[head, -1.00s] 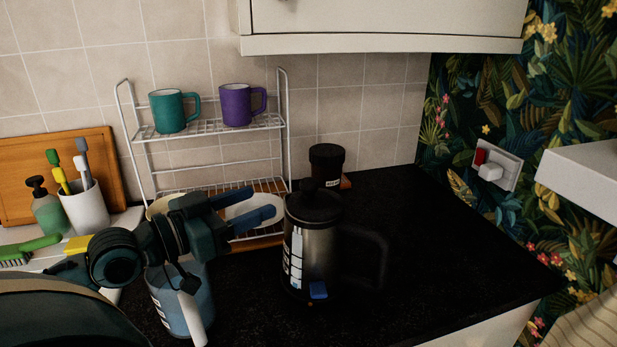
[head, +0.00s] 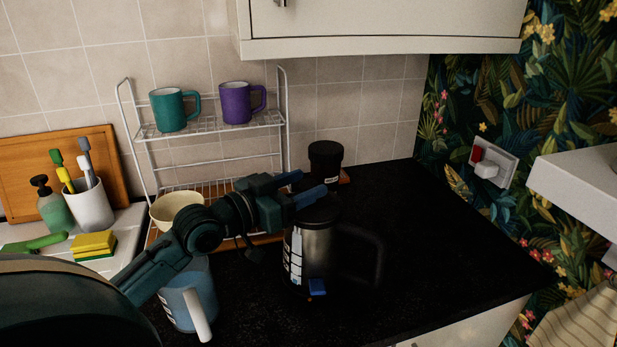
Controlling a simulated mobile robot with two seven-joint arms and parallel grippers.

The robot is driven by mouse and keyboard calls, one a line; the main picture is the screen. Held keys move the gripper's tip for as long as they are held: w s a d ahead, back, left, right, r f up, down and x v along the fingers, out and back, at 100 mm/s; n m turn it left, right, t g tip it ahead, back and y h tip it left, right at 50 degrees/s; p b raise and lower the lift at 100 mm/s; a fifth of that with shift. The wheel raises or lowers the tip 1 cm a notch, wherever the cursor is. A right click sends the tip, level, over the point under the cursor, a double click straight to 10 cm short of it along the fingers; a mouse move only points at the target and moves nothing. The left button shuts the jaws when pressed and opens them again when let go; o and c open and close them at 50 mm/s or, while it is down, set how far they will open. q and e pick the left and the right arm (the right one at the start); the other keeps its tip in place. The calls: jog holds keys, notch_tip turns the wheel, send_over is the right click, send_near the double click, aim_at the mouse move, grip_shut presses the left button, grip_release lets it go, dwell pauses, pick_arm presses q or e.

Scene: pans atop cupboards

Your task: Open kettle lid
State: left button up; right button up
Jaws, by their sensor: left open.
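The kettle (head: 316,257) stands upright on the black counter, with a steel body, black handle on its right and a blue switch low on the front. Its black lid (head: 318,211) looks closed, and its left and back part is hidden behind my gripper. My left gripper (head: 308,188) is open, its blue-tipped fingers pointing right at the top of the kettle. The fingers overlap the lid in the picture; I cannot tell whether they touch it. No right gripper shows.
A blue jug (head: 190,297) stands below my left arm. A wire rack (head: 208,125) with a teal mug (head: 168,109), a purple mug (head: 236,102) and a bowl (head: 172,208) stands behind. A dark jar (head: 325,160) is behind the kettle. The counter (head: 440,240) right of the kettle is clear.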

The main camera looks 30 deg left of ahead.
pick_arm(q)
jog(key=shift+x, duration=0.9)
jog(key=shift+c, duration=0.4)
grip_shut()
